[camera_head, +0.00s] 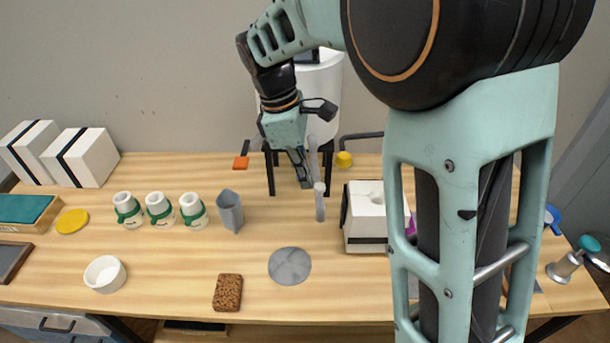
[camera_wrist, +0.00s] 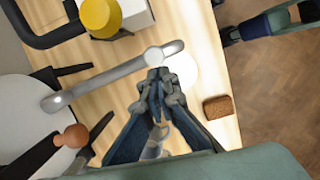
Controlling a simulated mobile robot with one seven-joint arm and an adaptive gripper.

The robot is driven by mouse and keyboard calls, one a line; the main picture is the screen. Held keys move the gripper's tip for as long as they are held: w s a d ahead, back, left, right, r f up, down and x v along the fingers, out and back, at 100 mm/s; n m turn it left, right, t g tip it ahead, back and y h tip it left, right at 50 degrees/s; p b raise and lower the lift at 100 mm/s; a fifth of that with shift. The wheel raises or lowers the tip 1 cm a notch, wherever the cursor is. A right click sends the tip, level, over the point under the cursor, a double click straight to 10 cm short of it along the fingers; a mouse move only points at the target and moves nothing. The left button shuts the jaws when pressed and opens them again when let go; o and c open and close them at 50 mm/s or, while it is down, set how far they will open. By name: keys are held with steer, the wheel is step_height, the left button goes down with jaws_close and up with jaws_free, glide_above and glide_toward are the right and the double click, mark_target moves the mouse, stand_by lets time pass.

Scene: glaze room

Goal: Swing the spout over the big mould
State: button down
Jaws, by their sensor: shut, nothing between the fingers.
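The spout (camera_head: 319,187) is a grey pipe running forward from the white tank, with its end bent down over the table. In the wrist view the spout (camera_wrist: 110,77) crosses from the tank to the upper right. My gripper (camera_head: 303,180) is shut and empty, close beside the spout on its left. In the wrist view my fingertips (camera_wrist: 163,82) are near the spout's outer end; I cannot tell whether they touch it. The big mould (camera_head: 367,231), a white block with a top hole and black strap, stands right of the spout. My arm hides the area right of it.
The white tank (camera_head: 322,88) stands on black legs, with an orange-handled lever (camera_head: 241,162) and a yellow knob (camera_head: 343,159). A grey jug (camera_head: 230,213), several white cups, a grey disc (camera_head: 290,266) and a brown sponge (camera_head: 227,293) are left and in front. White blocks (camera_head: 85,160) stand far left.

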mark_target(324, 186)
steer(key=d+n, duration=0.1)
steer(key=d, duration=0.2)
steer(key=shift+d+r+n, duration=0.1)
steer(key=shift+d+n, duration=0.15)
steer(key=shift+n, duration=0.05)
steer(key=shift+d, duration=0.4)
